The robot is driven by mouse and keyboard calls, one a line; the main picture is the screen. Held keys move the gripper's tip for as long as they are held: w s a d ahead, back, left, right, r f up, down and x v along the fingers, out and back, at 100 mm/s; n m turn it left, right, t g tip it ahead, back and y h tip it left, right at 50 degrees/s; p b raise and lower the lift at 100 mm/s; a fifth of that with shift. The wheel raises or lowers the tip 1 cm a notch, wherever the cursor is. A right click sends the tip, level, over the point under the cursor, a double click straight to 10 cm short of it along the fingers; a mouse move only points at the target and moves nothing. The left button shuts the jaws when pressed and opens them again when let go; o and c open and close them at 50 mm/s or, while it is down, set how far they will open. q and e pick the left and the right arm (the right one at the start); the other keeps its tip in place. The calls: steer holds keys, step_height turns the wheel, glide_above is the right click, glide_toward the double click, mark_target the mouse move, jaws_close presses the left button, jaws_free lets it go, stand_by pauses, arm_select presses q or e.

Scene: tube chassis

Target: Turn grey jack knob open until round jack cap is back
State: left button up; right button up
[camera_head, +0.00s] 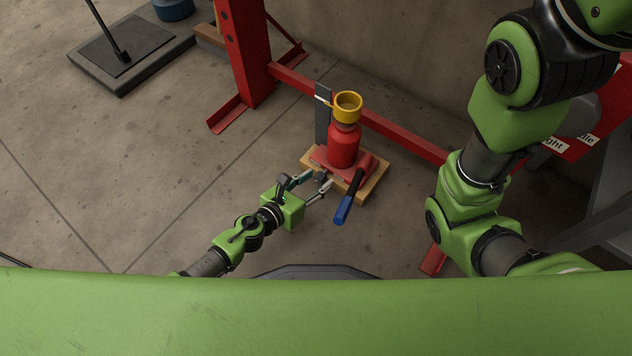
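The red bottle jack (343,146) stands upright on a red base on a wooden board (374,187). A yellow round cap (348,105) sits on top of it. The grey knob, low on the jack's near side, is small and largely hidden by my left gripper. My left gripper (321,180) comes in from the lower left, its two fingers spread apart and its tips close to the jack's base. I cannot tell whether they touch the knob. My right arm hangs at the right, with its gripper out of view.
A black lever with a blue grip (342,211) sticks out from the jack toward me, just right of my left gripper. A red steel frame (246,55) with a low crossbar stands behind. A dark plate stand (130,50) is at the back left. The left floor is clear.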

arm_select(q)
steer(key=shift+w+d+f, duration=0.1)
steer(key=shift+w, duration=0.05)
steer(key=c, duration=1.1)
